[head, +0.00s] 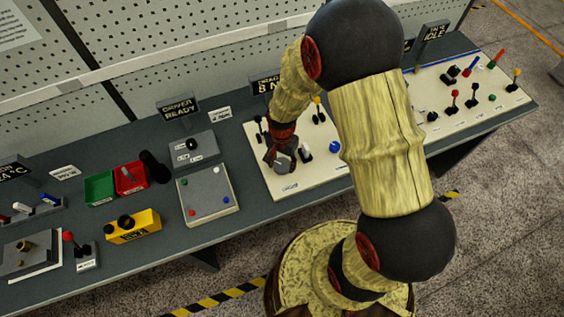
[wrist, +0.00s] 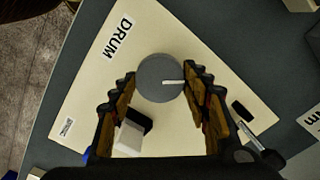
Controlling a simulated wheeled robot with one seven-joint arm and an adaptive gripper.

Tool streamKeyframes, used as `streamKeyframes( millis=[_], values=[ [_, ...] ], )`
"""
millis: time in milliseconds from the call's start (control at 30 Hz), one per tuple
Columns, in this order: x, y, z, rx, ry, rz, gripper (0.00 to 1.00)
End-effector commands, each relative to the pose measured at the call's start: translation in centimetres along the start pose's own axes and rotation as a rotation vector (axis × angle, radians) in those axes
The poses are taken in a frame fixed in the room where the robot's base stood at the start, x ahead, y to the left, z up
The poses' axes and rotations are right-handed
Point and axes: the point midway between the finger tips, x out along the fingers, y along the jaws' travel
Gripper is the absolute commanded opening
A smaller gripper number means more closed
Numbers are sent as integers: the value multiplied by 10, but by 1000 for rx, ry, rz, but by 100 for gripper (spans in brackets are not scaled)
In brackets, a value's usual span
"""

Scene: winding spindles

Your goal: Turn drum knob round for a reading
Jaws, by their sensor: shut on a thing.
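The drum knob (wrist: 158,80) is a round grey dial with a white pointer line, on a cream panel (wrist: 105,70) marked DRUM. In the wrist view the pointer line points right, toward the right fingertip. My gripper (wrist: 159,76) has its fingers on both sides of the knob and is shut on it. In the head view my gripper (head: 277,152) reaches down to the grey knob (head: 285,167) near the left front of its panel (head: 318,172); the fingers hide part of it.
A white switch with a black base (head: 306,151) stands close beside the knob. A blue button (head: 334,147) and upright levers share the panel. A grey box with coloured buttons (head: 207,192) stands to the left. My arm hides part of the bench.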

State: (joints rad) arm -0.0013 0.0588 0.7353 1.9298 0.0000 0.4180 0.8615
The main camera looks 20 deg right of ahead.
Motion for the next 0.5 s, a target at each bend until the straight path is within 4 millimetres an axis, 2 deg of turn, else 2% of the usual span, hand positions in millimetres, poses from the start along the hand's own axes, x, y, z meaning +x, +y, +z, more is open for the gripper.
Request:
streamKeyframes(
  millis=[500],
  values=[
    [-1,-1,-1,488,1,-2,22]
  ],
)
